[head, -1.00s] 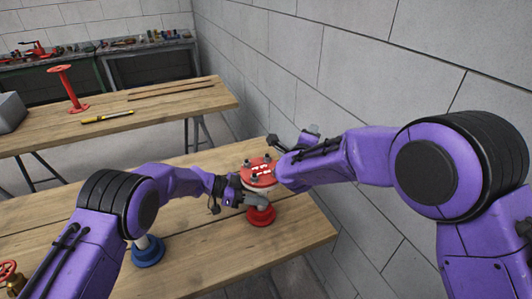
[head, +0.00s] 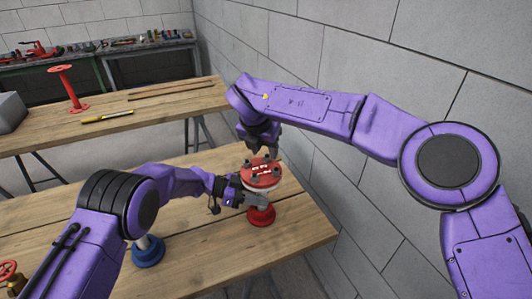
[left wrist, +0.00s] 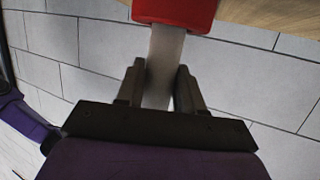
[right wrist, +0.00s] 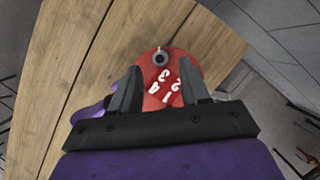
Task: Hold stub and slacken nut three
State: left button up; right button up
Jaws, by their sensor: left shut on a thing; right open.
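A red flange (head: 262,176) with white digits and dark nuts tops a grey stub (head: 257,199) on a red base (head: 261,217). My left gripper (head: 238,194) is shut on the stub from the left. In the left wrist view the stub (left wrist: 164,62) passes between the fingers, a red part at its end. My right gripper (head: 260,147) is open and empty, pointing down just above the flange. In the right wrist view the nut by digit three (right wrist: 160,57) shows between and beyond the fingertips, apart from them. The fingers hide parts of the flange's sides.
The wooden bench (head: 190,260) carries a blue base (head: 147,252) at left and a red handwheel (head: 8,270) at its left edge. A grey block wall (head: 340,80) stands close on the right. A second bench (head: 170,112) behind holds a red spool and a yellow tool.

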aim_at(268, 157)
jog(key=shift+x, duration=1.3)
grip_shut()
jog(key=shift+n, duration=0.3)
jog(key=n, duration=0.1)
jog(key=n+y, duration=0.1)
jog(key=n, duration=0.1)
jog(key=n+y, duration=0.1)
jog(key=n, duration=0.1)
jog(key=shift+d, duration=0.3)
jog(key=n, duration=0.2)
jog(key=n+y, duration=0.1)
jog(key=n, duration=0.1)
jog(key=n+y, duration=0.1)
jog(key=n, duration=0.1)
jog(key=shift+d+n, duration=0.25)
jog(key=shift+n, duration=0.05)
jog(key=n, duration=0.2)
jog(key=n+g+y, duration=0.1)
jog(key=n, duration=0.1)
jog(key=n+g+y, duration=0.1)
jog(key=n, duration=0.1)
jog(key=shift+w+d, duration=0.2)
jog(key=shift+w, duration=0.15)
jog(key=n+g, duration=0.1)
jog(key=n, duration=0.3)
jog(key=n+g, duration=0.1)
jog(key=n, duration=0.1)
jog(key=shift+w+g, duration=0.25)
jog(key=shift+g, duration=0.05)
